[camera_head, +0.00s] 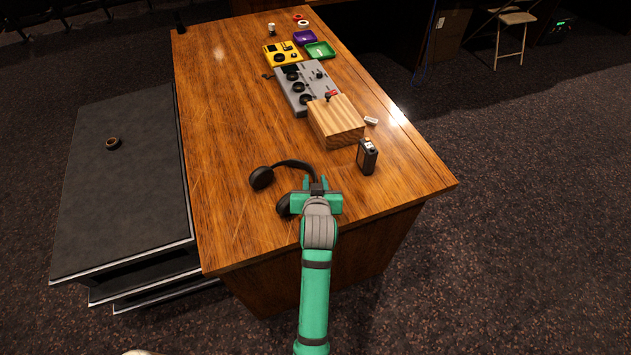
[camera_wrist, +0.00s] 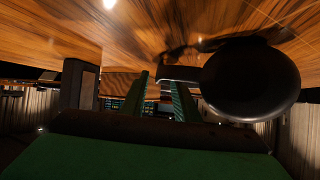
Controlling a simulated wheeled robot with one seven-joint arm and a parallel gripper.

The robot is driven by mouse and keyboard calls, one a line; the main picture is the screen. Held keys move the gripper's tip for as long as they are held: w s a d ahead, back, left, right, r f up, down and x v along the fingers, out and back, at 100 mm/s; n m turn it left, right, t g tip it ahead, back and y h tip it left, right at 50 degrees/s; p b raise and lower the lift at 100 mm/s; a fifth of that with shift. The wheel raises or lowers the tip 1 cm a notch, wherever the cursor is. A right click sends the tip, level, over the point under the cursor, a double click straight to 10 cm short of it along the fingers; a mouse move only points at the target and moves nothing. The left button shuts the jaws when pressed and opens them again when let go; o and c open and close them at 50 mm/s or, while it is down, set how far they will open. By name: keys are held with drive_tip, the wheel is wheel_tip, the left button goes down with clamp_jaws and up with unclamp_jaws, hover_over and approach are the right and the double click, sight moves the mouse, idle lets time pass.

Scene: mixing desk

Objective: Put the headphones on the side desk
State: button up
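The black headphones (camera_head: 262,178) lie on the wooden desk near its front edge, with the band curving toward my gripper. One ear cup shows to the left and the other is partly hidden behind my gripper. My gripper (camera_head: 317,187) is over the band. In the wrist view a large ear cup (camera_wrist: 250,80) is close on the right, and a dark arm of the headphones reaches to the gap between the fingers (camera_wrist: 161,100). The fingers stand apart with background showing between them; I see no firm hold. The dark side desk (camera_head: 120,210) is lower, at left, with bare top mostly.
A roll of tape (camera_head: 113,143) sits on the side desk. A wooden block (camera_head: 336,122) and a small black device (camera_head: 367,156) stand right of the headphones. A grey mixer (camera_head: 300,88), yellow box (camera_head: 283,52) and trays lie farther back. The wooden desk's left part is clear.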

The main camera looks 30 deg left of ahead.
drive_tip(key=v, duration=1.2)
drive_tip(key=s+d+f+m+t+h, duration=0.3)
drive_tip(key=s+d+f, duration=0.65)
drive_tip(key=d, duration=0.25)
drive_tip(key=s+d+r+m+t+h, duration=0.1)
drive_tip(key=s+d, duration=0.3)
drive_tip(key=s, duration=0.5)
drive_tip(key=s+d+r+m+t+h, duration=0.1)
drive_tip(key=s+d+r, duration=0.2)
drive_tip(key=s, duration=0.6)
drive_tip(key=shift+s+d+h, duration=0.25)
drive_tip(key=shift+d+h, duration=0.15)
drive_tip(key=shift+d, duration=0.5)
